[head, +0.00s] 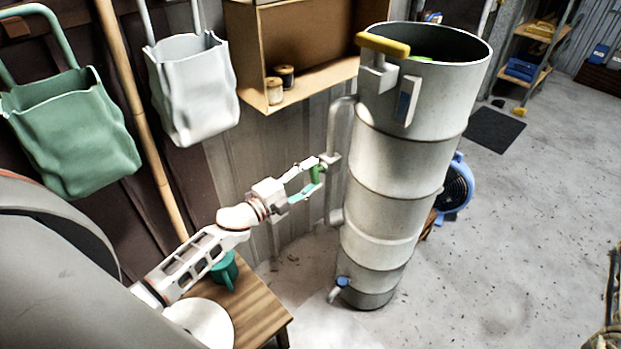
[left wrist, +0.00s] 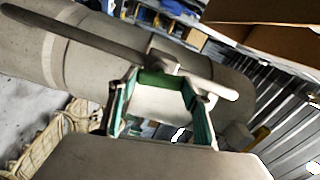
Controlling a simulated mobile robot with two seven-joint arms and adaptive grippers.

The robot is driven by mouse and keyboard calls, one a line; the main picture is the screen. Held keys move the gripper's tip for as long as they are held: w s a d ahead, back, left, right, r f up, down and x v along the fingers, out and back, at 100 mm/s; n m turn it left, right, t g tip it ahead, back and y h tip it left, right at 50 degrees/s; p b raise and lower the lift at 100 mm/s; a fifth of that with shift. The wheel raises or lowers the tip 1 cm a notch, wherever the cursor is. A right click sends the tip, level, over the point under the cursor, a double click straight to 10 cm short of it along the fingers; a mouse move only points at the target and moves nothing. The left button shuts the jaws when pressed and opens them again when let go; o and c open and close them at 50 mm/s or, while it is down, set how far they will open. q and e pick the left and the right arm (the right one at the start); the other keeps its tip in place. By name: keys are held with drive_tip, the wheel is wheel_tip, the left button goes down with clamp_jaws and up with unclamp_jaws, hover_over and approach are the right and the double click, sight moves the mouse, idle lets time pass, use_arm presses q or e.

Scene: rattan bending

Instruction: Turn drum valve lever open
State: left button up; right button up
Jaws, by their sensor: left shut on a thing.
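A tall grey drum (head: 395,185) stands in the middle of the head view. A grey side pipe (head: 335,195) runs along its left side, with a small valve on it. The green lever (head: 318,174) sticks out from this valve toward my arm. My left gripper (head: 313,178) is at the lever, with its teal fingers on either side and shut on it. In the left wrist view the green lever (left wrist: 154,79) lies between the fingertips, against the pipe (left wrist: 90,42). Its exact angle is hard to tell. My right gripper is not in view.
A yellow handle (head: 383,45) tops the drum and a blue-handled tap (head: 343,282) sits at its foot. A wooden stool (head: 255,305) stands below my left arm. A cardboard-coloured shelf (head: 300,50) and hanging bags (head: 190,90) are behind.

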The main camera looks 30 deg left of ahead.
use_arm(q)
drive_tip(key=shift+m+b, duration=0.3)
drive_tip(key=shift+m, duration=0.7)
drive_tip(key=o, duration=1.1)
drive_tip(key=v, duration=1.2)
